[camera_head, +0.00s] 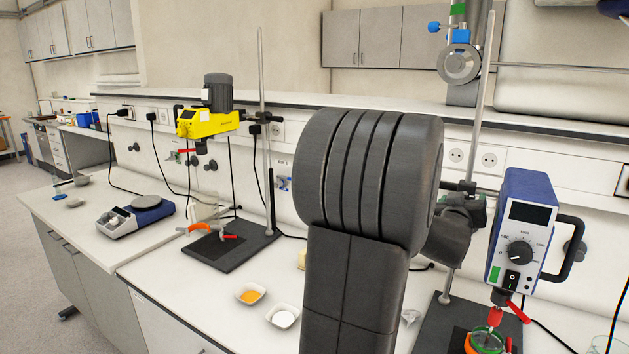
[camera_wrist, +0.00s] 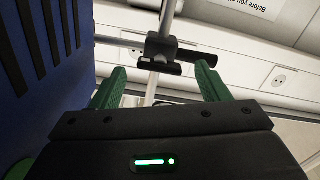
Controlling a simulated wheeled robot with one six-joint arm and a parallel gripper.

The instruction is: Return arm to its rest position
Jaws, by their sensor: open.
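My arm (camera_head: 362,240) rises through the middle of the head view, upright and grey, and hides part of the bench behind it. In the wrist view my gripper (camera_wrist: 160,82) has its two green fingers apart, with nothing held between them. A metal stand rod and its dark clamp (camera_wrist: 162,50) show beyond the fingers; I cannot tell how far off they are. A blue surface (camera_wrist: 45,75) fills the left side of the wrist view, close by. In the head view my gripper is not clearly seen.
A blue stirrer motor (camera_head: 528,222) hangs on the right stand, above a glass vessel (camera_head: 487,340). A yellow stirrer (camera_head: 208,122) is on the left stand. Dishes of orange (camera_head: 250,294) and white powder (camera_head: 284,317) sit left of my arm. A hotplate (camera_head: 138,215) stands further left.

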